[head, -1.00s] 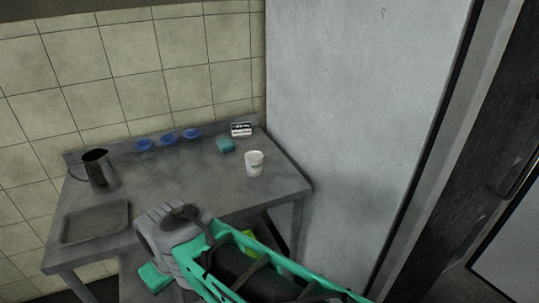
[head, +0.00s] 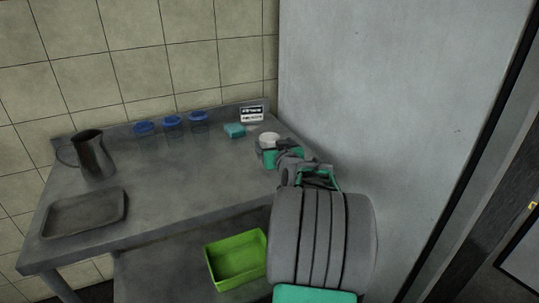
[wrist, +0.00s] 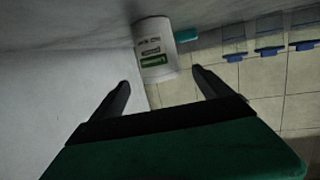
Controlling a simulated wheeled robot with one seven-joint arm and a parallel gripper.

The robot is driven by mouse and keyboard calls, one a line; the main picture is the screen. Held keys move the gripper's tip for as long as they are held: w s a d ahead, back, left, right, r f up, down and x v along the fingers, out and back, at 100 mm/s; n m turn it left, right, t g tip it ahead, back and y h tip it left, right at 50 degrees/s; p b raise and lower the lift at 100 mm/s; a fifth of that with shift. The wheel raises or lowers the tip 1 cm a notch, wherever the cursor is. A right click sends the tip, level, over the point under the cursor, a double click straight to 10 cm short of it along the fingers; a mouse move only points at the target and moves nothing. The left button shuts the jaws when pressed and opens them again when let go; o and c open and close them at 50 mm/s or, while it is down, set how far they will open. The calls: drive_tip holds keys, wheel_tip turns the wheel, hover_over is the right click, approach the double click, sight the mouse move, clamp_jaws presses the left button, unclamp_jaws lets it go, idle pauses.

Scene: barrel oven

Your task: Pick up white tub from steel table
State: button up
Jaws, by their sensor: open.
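The white tub (head: 268,138) stands upright at the right end of the steel table (head: 165,190), and its lower part is hidden behind my gripper in the head view. My gripper (head: 270,157) is at the table's right edge, close in front of the tub. In the wrist view, my gripper (wrist: 161,80) is open and empty, with its two dark fingers apart. The tub (wrist: 155,50), with a green and dark label, appears ahead between the fingertips. I cannot tell whether the fingers reach beside it.
A teal sponge (head: 235,130) and a small sign (head: 251,114) are behind the tub. Blue-lidded containers (head: 172,122), a metal pitcher (head: 92,155) and a dark tray (head: 86,212) are further left. A green bin (head: 237,258) is below. A grey wall panel (head: 390,110) is close on the right.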

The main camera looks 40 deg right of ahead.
sight(270, 137)
drive_tip(key=x, duration=0.5)
drive_tip(key=shift+w+d+f, duration=0.1)
drive_tip(key=shift+w+f, duration=0.05)
drive_tip(key=shift+w, duration=0.2)
clamp_jaws()
drive_tip(key=shift+r, duration=0.2)
idle(0.5)
